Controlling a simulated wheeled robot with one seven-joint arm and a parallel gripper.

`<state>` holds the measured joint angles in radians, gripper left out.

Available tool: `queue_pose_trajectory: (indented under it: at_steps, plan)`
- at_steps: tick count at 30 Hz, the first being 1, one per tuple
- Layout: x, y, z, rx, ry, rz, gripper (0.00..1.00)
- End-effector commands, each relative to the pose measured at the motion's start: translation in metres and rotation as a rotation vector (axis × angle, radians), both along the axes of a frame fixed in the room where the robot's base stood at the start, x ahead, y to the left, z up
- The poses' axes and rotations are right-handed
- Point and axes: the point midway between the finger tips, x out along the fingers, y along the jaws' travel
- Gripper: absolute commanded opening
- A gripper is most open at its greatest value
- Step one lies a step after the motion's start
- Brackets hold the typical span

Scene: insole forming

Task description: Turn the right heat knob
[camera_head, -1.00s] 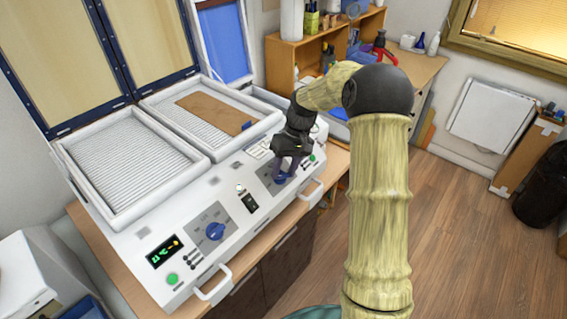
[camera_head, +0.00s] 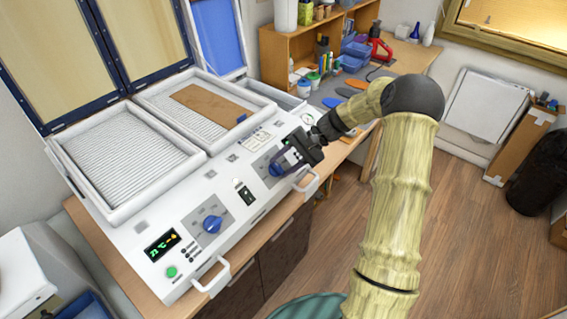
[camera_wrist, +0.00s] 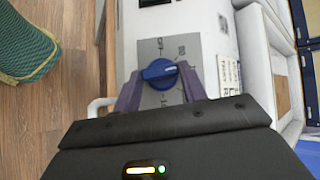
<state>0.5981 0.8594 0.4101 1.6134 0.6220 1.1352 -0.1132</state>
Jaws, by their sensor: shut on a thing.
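The right heat knob (camera_wrist: 159,72) is blue and sits on a grey dial plate (camera_wrist: 170,47) with printed marks in the wrist view. In the head view the same knob (camera_head: 275,168) is partly hidden by my gripper (camera_head: 284,162). In the wrist view the purple fingers of my gripper (camera_wrist: 160,84) are on both sides of the knob, shut on it. The knob's ridge lies roughly across the picture, slightly tilted. The left heat knob (camera_head: 212,224) is blue on its own grey plate, apart from my gripper.
The white machine (camera_head: 150,222) has two ribbed trays, one holding a brown sheet (camera_head: 205,102). A green display (camera_head: 162,246) and green button (camera_head: 171,272) are at its left. A front handle (camera_head: 307,183) lies close to my gripper. Wooden shelves (camera_head: 283,50) stand behind.

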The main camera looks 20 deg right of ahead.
Motion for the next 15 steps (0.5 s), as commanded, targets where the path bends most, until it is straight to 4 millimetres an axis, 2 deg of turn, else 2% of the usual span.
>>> queue_pose_trajectory:
  at_steps: [15]
  plan:
    - [-0.0053, -0.0042, -0.0073, 0.266, 0.191, -0.372, 0.19]
